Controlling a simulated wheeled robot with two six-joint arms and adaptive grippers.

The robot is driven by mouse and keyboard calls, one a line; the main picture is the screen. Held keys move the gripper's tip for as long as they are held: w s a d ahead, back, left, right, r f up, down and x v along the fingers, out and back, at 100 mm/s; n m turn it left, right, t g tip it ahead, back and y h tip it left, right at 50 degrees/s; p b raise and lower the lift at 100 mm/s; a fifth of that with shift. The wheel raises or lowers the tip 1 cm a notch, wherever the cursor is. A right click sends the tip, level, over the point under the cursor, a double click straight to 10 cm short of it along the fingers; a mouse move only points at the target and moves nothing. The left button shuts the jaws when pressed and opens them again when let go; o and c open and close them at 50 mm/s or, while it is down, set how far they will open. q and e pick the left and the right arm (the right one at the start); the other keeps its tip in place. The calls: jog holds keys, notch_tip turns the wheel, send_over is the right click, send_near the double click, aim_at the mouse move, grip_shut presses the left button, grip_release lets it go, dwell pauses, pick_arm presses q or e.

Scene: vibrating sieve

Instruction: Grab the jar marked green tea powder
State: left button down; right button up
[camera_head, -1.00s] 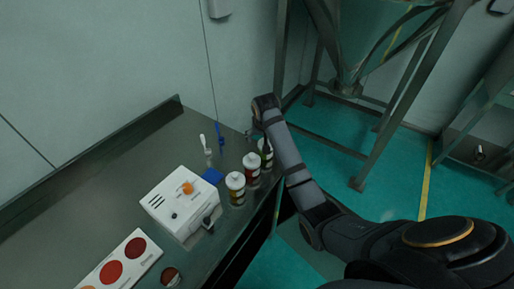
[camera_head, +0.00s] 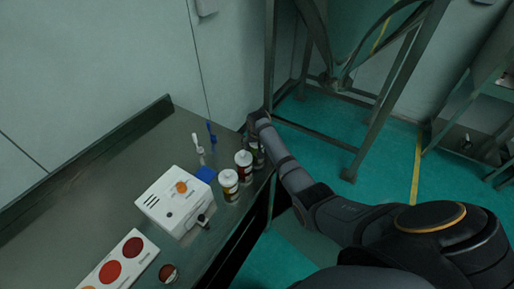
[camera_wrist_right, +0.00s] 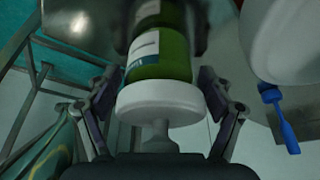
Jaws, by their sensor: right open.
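A jar with green contents and a white lid (camera_wrist_right: 160,68) fills the middle of the right wrist view, with a pale label whose text I cannot read. My right gripper (camera_wrist_right: 158,92) is open, one finger on each side of this jar, with no clear contact. In the head view the farthest jar (camera_head: 257,157) in a row of three stands at the table edge, partly hidden by my right arm. The right fingers are hidden there. My left gripper is not in view.
Two other white-lidded jars, a red-brown one (camera_head: 243,166) and a nearer one (camera_head: 229,186), stand close by. A white device (camera_head: 172,205), blue pad (camera_head: 206,174), brushes and a palette (camera_head: 112,268) share the table (camera_head: 85,205). A metal frame (camera_head: 385,105) stands behind.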

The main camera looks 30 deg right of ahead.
jog(key=shift+r, duration=0.1)
jog(key=shift+c, duration=0.3)
jog(key=shift+c, duration=1.3)
jog(key=c, duration=1)
jog(key=shift+c, duration=0.2)
jog(key=shift+r+b, duration=0.35)
jog(key=shift+r, duration=0.1)
jog(key=r, duration=0.3)
jog(key=shift+s+d+b, duration=0.25)
jog(key=shift+b, duration=0.15)
jog(key=shift+c, duration=0.6)
jog(key=s+d+r+b, duration=0.3)
jog(key=s+d+r, duration=0.3)
jog(key=s+r, duration=0.3)
jog(key=s, duration=0.2)
jog(key=shift+s+d, duration=0.15)
jog(key=shift+s, duration=0.2)
